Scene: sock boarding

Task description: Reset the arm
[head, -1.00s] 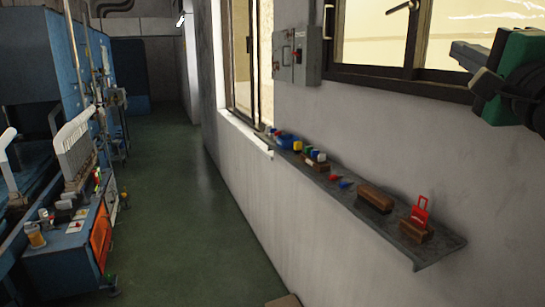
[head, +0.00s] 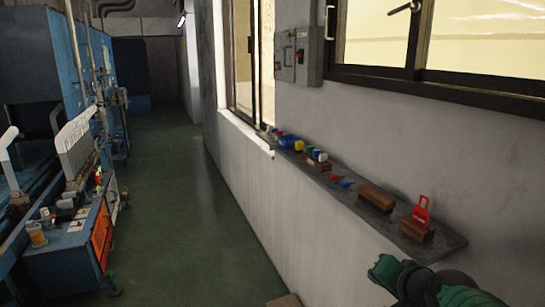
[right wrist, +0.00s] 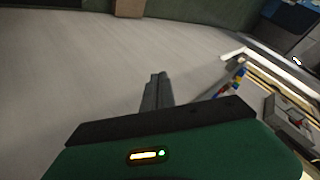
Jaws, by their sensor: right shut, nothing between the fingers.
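My right arm (head: 430,285), green and black, comes in at the bottom right of the head view, below the near end of the wall shelf. Its fingers cannot be made out there. In the right wrist view my right gripper (right wrist: 157,90) shows its two fingers together, shut and empty, pointing away over a blurred pale wall. My left arm and gripper are in neither view.
A narrow wall shelf (head: 445,244) holds brown blocks (head: 376,197), a red tagged item (head: 421,211) and several small coloured items. A grey switch box (head: 298,54) hangs by the windows. A blue machine (head: 60,250) stands left. The green floor (head: 180,220) between is clear.

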